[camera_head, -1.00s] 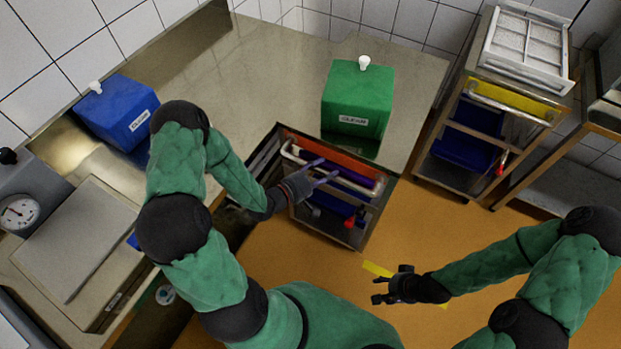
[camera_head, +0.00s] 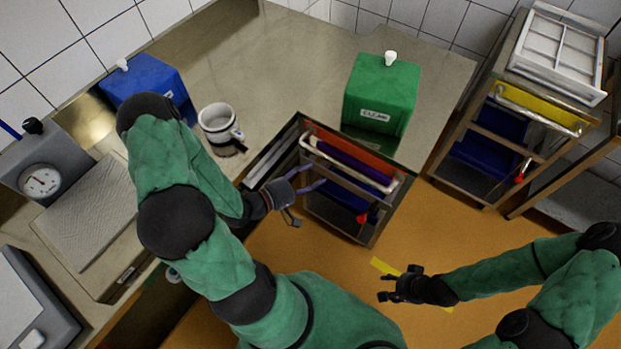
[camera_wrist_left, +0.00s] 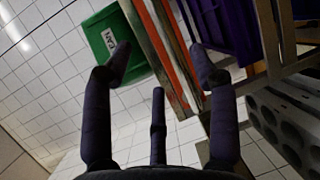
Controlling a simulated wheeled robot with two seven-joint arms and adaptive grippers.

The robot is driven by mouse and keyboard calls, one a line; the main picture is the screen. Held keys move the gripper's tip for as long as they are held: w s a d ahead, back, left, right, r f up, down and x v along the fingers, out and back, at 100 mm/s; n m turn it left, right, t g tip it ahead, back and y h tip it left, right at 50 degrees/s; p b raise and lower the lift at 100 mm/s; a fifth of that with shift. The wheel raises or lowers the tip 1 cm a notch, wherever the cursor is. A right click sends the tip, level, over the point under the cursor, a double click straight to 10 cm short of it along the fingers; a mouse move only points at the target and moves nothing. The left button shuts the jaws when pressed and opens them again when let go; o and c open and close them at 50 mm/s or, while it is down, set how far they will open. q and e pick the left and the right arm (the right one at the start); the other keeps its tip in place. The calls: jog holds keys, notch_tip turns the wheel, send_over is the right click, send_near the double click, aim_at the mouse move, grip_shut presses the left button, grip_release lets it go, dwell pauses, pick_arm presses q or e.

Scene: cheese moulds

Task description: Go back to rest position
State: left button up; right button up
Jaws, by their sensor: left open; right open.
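My left gripper (camera_head: 296,190) is open and empty in the head view. It is in front of the left side of a trolley with a white handle rail (camera_head: 350,164). In the left wrist view its dark fingers (camera_wrist_left: 160,85) are spread with nothing between them. Behind them are the green container and the trolley's orange edge. I cannot tell whether a finger touches the trolley. My right gripper (camera_head: 400,287) is open and empty above the orange floor at the lower right.
A green container (camera_head: 381,95), a blue container (camera_head: 165,78) and a white mug (camera_head: 218,122) stand on the steel counter (camera_head: 290,60). A gauge device (camera_head: 42,181) is at the left. A second trolley (camera_head: 483,165) stands at the right. The orange floor (camera_head: 330,262) between the arms is clear.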

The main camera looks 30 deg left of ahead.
dwell(0.4)
pick_arm(q)
jog(key=w+d+f+m+g+y, duration=0.2)
jog(key=d+f+m+g, duration=0.4)
jog(key=f, duration=0.5)
jog(key=s+d+f+m+g, duration=0.5)
jog(key=s+d+f+g, duration=0.2)
jog(key=s+d, duration=0.3)
jog(key=shift+s+m+g+y, duration=0.3)
jog(key=shift+s+g, duration=0.2)
jog(key=shift+s, duration=0.3)
